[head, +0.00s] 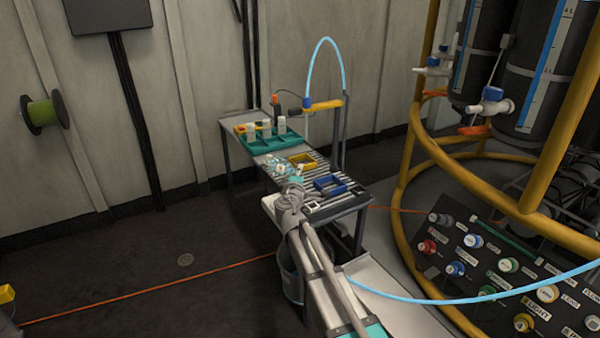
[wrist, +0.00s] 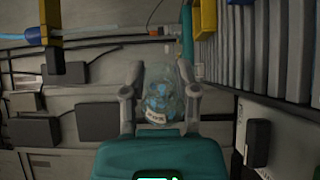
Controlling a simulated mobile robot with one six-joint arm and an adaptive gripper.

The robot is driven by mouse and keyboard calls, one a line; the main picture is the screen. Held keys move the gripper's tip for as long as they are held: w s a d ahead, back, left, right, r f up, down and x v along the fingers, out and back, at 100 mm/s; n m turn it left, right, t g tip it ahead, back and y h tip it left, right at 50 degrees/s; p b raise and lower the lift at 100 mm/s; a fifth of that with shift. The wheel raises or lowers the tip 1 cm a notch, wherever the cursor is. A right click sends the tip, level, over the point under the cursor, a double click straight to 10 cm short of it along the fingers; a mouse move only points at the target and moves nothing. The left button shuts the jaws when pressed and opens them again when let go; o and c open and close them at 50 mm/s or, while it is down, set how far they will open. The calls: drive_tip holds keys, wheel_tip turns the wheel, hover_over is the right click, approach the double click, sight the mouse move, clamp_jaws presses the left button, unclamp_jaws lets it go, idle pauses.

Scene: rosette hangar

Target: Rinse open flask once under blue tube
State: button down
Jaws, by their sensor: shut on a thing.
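My gripper (wrist: 158,85) is shut around a clear glass flask (wrist: 160,75) with pale blue marks and a white label. In the head view, my gripper (head: 285,172) is over the slatted bench, and the flask (head: 277,163) shows small at its end. I cannot tell whether the flask is open or holds liquid. The blue tube (head: 325,42) arches above the bench's back right and meets a yellow arm (head: 323,105). A thin pale line hangs from this arm, behind and right of the flask. In the wrist view, a blue tube (wrist: 14,36) shows at upper left.
A teal rack (head: 268,143) with white bottles stands at the back of the bench. A yellow tray (head: 301,160) and a blue tray (head: 330,184) lie right of the flask. A yellow-railed frame and a control panel (head: 490,265) stand at right. Open floor lies left.

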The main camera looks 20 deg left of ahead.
drive_tip(key=shift+n+g+p, duration=0.5)
drive_tip(key=shift+n+p, duration=0.35)
drive_tip(key=shift+n, duration=0.45)
drive_tip(key=shift+d+r+n+g+h+p, duration=0.1)
drive_tip(key=shift+r+n+g+h+p, duration=0.8)
drive_tip(key=shift+n+p, duration=1.15)
drive_tip(key=shift+a+r+n+g+h+p, duration=0.1)
drive_tip(key=shift+r+n+g+h+p, duration=0.25)
drive_tip(key=shift+r+n+h+p, duration=1.25)
drive_tip(key=shift+d+r+n+g+h+p, duration=0.1)
drive_tip(key=shift+r+n+g+h+p, duration=0.45)
drive_tip(key=shift+r+n+p, duration=1.85)
drive_tip(key=shift+f+m+p, duration=0.55)
drive_tip(key=shift+f+p, duration=0.05)
drive_tip(key=shift+f, duration=0.3)
